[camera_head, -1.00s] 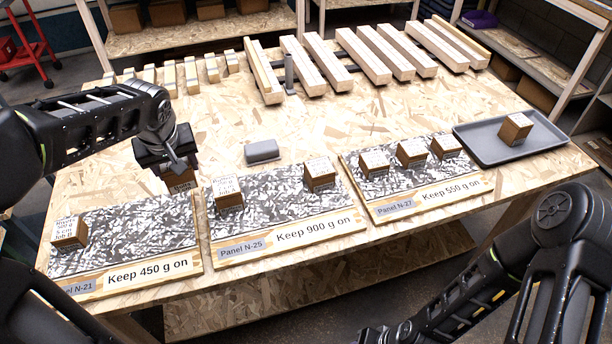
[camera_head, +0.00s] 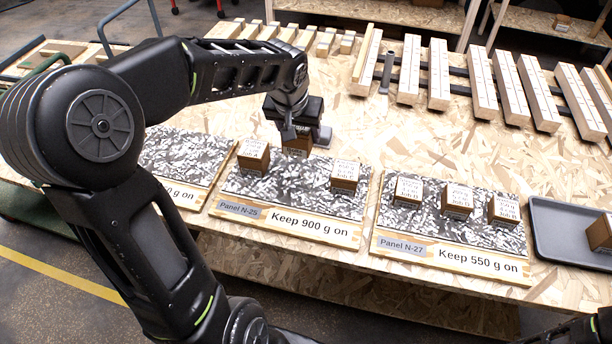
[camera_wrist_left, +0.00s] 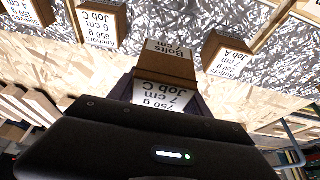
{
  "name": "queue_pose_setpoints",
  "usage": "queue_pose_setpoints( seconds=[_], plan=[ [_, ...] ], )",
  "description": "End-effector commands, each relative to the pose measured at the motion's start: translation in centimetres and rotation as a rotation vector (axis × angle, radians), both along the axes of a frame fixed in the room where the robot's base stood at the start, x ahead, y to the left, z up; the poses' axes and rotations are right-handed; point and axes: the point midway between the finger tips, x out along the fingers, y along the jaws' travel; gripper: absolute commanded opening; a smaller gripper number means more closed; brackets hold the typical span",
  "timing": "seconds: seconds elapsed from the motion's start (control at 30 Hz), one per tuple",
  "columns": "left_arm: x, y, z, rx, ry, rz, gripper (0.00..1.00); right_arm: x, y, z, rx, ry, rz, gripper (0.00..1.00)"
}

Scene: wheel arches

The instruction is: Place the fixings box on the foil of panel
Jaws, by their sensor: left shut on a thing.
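My left gripper (camera_head: 297,128) is shut on a brown fixings box (camera_head: 297,147) with a white label. It hangs at the back edge of the foil of Panel N-25 (camera_head: 285,192), between two boxes standing there, one at the left (camera_head: 253,156) and one at the right (camera_head: 344,178). In the left wrist view the held box (camera_wrist_left: 165,62) reads Bolts, 750 g, 7 cm, Job C. Whether it touches the surface, I cannot tell. Panel N-25's strip reads "Keep 900 g on". Panel N-27 (camera_head: 425,226), "Keep 550 g on", bears three boxes. My right gripper is not in view.
A grey tray (camera_head: 552,232) with a box (camera_head: 600,232) lies at the right. Panel N-21 (camera_head: 180,150) is partly hidden by my left arm. Wooden bars (camera_head: 438,75) line the table's back.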

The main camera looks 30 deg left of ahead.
Motion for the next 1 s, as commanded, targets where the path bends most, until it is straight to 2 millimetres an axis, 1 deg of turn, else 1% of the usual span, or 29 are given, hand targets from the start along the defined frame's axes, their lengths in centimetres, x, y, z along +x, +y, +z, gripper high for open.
queue_pose_setpoints(
  seconds=[0.23, 0.33, 0.47, 0.6, 0.7, 0.8, 1.0],
  plan=[
    [0.1, 0.0, 0.2, 0.002, -0.004, -0.002, 0.00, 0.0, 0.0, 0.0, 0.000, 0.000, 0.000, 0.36],
    [0.1, 0.0, -0.2, 0.001, -0.003, -0.001, 0.00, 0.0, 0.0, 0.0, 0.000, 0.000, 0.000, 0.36],
    [0.0, 0.1, -1.7, 0.001, 0.001, -0.001, 0.00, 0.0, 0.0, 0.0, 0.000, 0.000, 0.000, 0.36],
    [0.0, 0.0, -4.1, 0.001, 0.001, -0.001, 0.00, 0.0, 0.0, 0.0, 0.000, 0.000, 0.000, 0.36],
    [0.0, 0.0, -5.5, 0.000, 0.000, -0.001, 0.00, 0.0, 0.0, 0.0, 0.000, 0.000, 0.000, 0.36],
    [0.1, 0.1, -6.1, 0.002, -0.002, -0.001, 0.00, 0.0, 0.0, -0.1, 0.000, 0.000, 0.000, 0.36],
    [0.1, 0.1, -6.1, 0.002, -0.003, 0.000, 0.00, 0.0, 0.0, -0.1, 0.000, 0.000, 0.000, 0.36]
  ],
)
